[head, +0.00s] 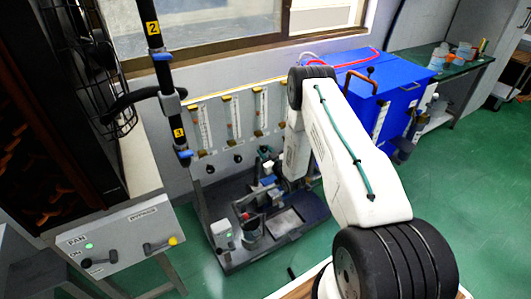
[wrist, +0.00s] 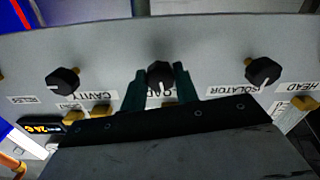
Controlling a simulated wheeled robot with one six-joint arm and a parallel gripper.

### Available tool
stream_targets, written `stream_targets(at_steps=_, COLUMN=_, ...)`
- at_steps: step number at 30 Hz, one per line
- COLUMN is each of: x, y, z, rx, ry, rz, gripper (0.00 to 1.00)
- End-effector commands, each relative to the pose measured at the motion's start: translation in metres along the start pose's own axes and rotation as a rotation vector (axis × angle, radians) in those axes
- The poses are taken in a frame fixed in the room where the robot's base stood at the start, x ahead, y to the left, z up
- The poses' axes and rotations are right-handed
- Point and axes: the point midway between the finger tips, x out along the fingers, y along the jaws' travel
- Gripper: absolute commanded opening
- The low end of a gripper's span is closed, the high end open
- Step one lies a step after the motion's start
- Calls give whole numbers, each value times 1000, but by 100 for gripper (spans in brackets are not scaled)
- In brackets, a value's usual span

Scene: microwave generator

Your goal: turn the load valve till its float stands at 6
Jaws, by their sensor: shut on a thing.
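The load valve is a black knob (wrist: 160,74) with a white pointer mark, on a grey panel above a partly covered, upside-down LOAD label. My gripper (wrist: 160,88) has one dark green finger on each side of this knob and is shut on it. In the head view my arm hides part of the panel, and I cannot make out the fingers. Upright float tubes (head: 260,110) stand on the panel there. The floats and scales are too small to read, so I cannot tell the load float's height.
The cavity knob (wrist: 62,80) and isolator knob (wrist: 263,71) flank the held knob, with clear panel between. A dark tray (head: 285,222) with fittings lies below the panel. A blue cabinet (head: 392,80) stands to the right. A black pole (head: 163,75) rises at left.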

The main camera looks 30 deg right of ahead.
Motion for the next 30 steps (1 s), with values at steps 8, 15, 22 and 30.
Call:
stream_targets(at_steps=8, x=0, y=0, z=0, rx=-49, ry=-1, rz=0, gripper=7)
stream_targets(at_steps=15, x=0, y=0, z=0, rx=-53, ry=-1, rz=0, gripper=7)
stream_targets(at_steps=22, x=0, y=0, z=0, rx=-52, ry=-1, rz=0, gripper=52)
stream_targets(at_steps=30, x=-1, y=0, z=0, rx=-52, ry=-1, rz=0, gripper=52)
